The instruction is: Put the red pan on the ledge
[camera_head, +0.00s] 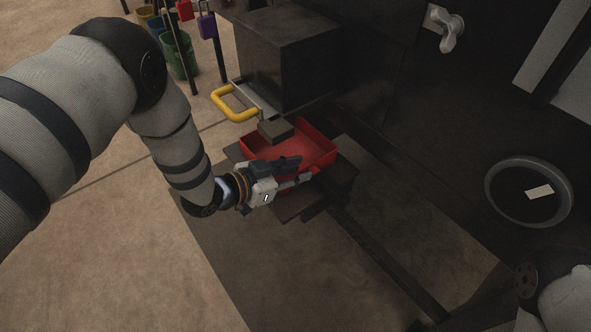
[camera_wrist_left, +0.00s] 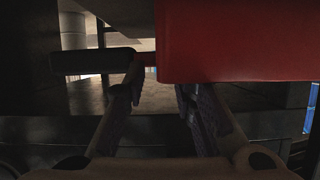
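The red pan (camera_head: 318,150) is a shallow open tray beside the dark press, over a dark ledge-like surface (camera_head: 340,178). Whether it rests fully on that surface I cannot tell. My left gripper (camera_head: 300,170) is at the pan's near side, its fingers spread apart and overlapping part of the pan. In the left wrist view, the pan's red wall (camera_wrist_left: 240,40) fills the upper right, above the right finger. A dark bar (camera_wrist_left: 93,60) with a short red piece beside it lies at the left. I see nothing gripped between the fingers (camera_wrist_left: 160,100). My right gripper is out of view.
A dark block (camera_head: 276,129) shows at the pan's far left corner. A yellow handle (camera_head: 235,103) sticks out left of the press body (camera_head: 285,60). Floor at lower left is clear.

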